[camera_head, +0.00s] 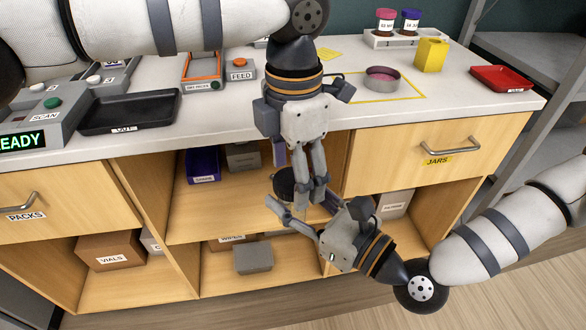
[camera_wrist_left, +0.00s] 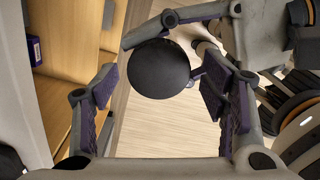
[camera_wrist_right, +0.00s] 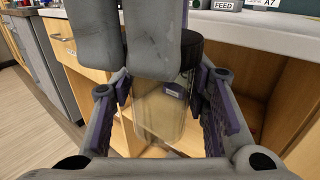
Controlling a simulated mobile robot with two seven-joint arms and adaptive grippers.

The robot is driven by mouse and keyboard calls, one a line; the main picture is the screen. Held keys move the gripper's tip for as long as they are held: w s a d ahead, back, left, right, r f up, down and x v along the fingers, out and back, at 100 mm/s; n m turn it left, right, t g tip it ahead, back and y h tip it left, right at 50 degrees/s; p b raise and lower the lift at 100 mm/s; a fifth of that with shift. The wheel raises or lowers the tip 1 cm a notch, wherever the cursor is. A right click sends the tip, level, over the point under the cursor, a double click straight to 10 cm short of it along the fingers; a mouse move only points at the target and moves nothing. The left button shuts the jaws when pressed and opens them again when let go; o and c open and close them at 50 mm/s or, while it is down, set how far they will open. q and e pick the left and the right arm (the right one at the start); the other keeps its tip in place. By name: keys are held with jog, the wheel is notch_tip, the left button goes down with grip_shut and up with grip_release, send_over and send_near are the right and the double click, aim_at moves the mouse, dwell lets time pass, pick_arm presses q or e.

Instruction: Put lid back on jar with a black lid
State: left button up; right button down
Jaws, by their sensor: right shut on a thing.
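The jar with the black lid (camera_wrist_right: 190,48) is upright in the right wrist view. Its clear body (camera_wrist_right: 160,110) holds pale beige contents and has a small label. The lid sits at the top of the jar, partly hidden by my left gripper's fingers; its exact seating cannot be seen. In the left wrist view the round black lid (camera_wrist_left: 158,68) lies beyond and between my left fingers. My left gripper (camera_head: 310,195) points down beside the lid (camera_head: 284,184), open, with its fingers apart. My right gripper (camera_wrist_right: 162,95) is shut on the jar body.
The jar is held in front of the open shelves, below the counter edge. On the counter are a round pink-filled dish (camera_head: 382,78) in a yellow outline, a yellow holder (camera_head: 431,55), a red tray (camera_head: 501,78) and a black tray (camera_head: 143,112). A JARS drawer (camera_head: 440,150) is close by.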

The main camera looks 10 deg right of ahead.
pick_arm(q)
jog(key=shift+r, duration=2.25)
jog(key=shift+c, duration=0.5)
